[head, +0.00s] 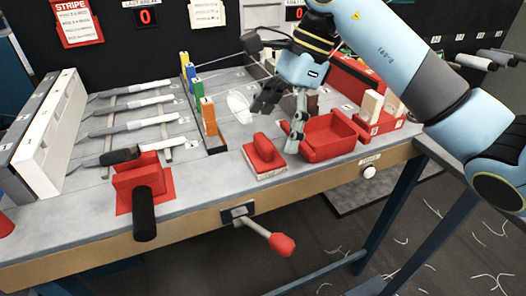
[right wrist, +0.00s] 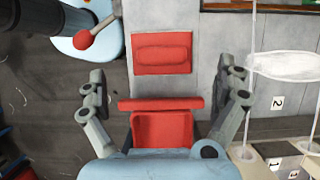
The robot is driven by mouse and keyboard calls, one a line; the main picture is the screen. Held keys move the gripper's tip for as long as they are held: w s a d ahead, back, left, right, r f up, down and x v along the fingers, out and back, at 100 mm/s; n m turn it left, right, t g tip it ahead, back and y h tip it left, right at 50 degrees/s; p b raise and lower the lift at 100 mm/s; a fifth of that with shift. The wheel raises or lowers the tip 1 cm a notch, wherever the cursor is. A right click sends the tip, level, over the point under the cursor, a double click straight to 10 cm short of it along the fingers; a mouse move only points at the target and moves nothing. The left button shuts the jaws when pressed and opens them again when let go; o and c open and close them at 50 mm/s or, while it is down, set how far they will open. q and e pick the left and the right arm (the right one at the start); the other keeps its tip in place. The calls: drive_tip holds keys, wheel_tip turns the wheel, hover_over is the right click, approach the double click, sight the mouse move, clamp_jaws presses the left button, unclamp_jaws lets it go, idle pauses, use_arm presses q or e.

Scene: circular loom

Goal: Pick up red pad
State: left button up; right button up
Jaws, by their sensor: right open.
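The red pad (head: 265,158) lies on the grey table top near the front edge, a red block with a raised grip on top and a pale underside. In the right wrist view the red pad (right wrist: 162,53) is at the upper middle, beyond the fingertips. My right gripper (head: 275,128) is open and empty above the table, just behind and to the right of the pad. Its fingers (right wrist: 163,88) are spread wide on either side of a red tray, apart from the pad. My left gripper is not in view.
The red tray (head: 328,137) stands right of the pad, close to my right finger. Colored blocks (head: 208,117) stand in a row to the left. A red holder with a black handle (head: 144,213) and a red-knobbed lever (head: 282,244) are at the front.

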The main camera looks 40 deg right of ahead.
sight(264, 139)
drive_tip(key=p+x, duration=0.1)
drive_tip(key=x, duration=0.3)
drive_tip(key=shift+w+a+f, duration=0.25)
drive_tip(key=shift+a, duration=0.1)
drive_tip(key=shift+f, duration=0.25)
drive_tip(key=c, duration=1.2)
drive_tip(key=shift+r, duration=0.1)
drive_tip(key=shift+r, duration=0.5)
drive_tip(key=r, duration=0.2)
drive_tip(key=s+r+b, duration=0.1)
drive_tip(key=shift+d+r, duration=0.25)
drive_tip(key=shift+d, duration=0.05)
drive_tip(key=shift+s+d+r, duration=0.65)
drive_tip(key=shift+s+r, duration=0.4)
drive_tip(key=shift+s, duration=0.55)
drive_tip(key=shift+s+d+r, duration=0.65)
drive_tip(key=shift+s+r, duration=0.45)
drive_tip(key=shift+s, duration=0.55)
drive_tip(key=shift+s+d+r, duration=0.6)
drive_tip(key=shift+s+r, duration=0.45)
drive_tip(key=shift+s, duration=0.55)
